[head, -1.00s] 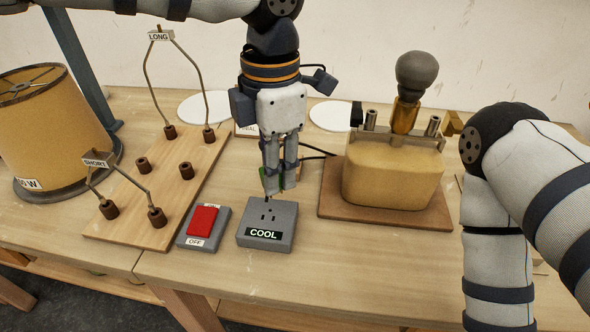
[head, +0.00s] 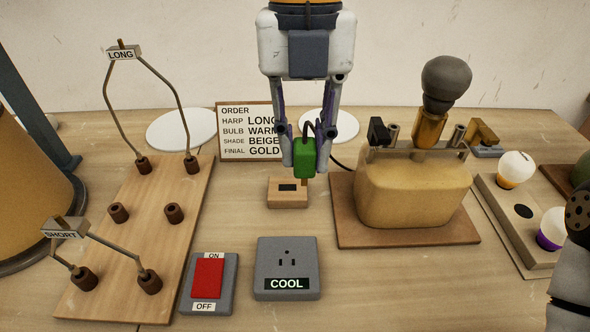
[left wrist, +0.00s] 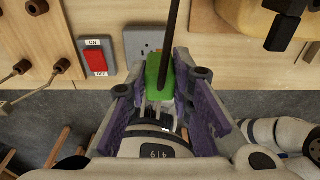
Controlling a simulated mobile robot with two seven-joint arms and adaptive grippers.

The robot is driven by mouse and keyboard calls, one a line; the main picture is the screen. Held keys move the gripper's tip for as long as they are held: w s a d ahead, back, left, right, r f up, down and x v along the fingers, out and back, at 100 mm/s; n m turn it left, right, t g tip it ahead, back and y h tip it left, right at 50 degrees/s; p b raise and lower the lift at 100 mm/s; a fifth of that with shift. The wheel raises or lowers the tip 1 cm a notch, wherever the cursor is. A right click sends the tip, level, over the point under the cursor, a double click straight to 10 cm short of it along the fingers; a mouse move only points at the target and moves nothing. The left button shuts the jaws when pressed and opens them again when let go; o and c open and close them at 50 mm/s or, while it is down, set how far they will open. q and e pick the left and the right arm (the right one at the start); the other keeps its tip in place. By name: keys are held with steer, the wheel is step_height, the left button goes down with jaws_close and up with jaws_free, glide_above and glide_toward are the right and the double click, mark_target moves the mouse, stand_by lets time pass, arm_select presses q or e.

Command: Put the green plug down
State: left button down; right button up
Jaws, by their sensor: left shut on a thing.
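My left gripper (head: 305,168) is shut on the green plug (head: 304,153), with one finger on each side of it. The plug is upright, its dark cord rising from its top. In the head view it appears just above or at the back of a small wooden block (head: 288,200) with a dark slot; I cannot tell if they touch. In the left wrist view the plug (left wrist: 158,74) sits between the purple-sided fingers. The grey COOL socket (head: 287,262) is empty, in front of the block. My right gripper is out of view.
A red switch (head: 208,280) is left of the socket. The board with harps (head: 175,205) is further left. A yellowish lamp base (head: 412,192) on a brown board stands close right. An order card (head: 247,140) is behind. Bulbs (head: 515,168) sit at far right.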

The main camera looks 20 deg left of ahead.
arm_select(q)
steer(key=w+a+f, duration=0.1)
steer(key=w+f, duration=0.2)
steer(key=f, duration=0.1)
steer(key=w+a+f+b, duration=0.1)
steer(key=w+a+f, duration=0.1)
steer(key=w+f, duration=0.1)
steer(key=w+a+f+b, duration=0.1)
steer(key=w+a+f, duration=0.1)
steer(key=f, duration=0.3)
steer(key=shift+w, duration=0.55)
steer(key=shift+r, duration=0.15)
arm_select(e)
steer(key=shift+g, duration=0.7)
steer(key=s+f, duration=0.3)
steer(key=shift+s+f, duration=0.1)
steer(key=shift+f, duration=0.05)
arm_select(q)
steer(key=c, duration=1.4)
jaws_free()
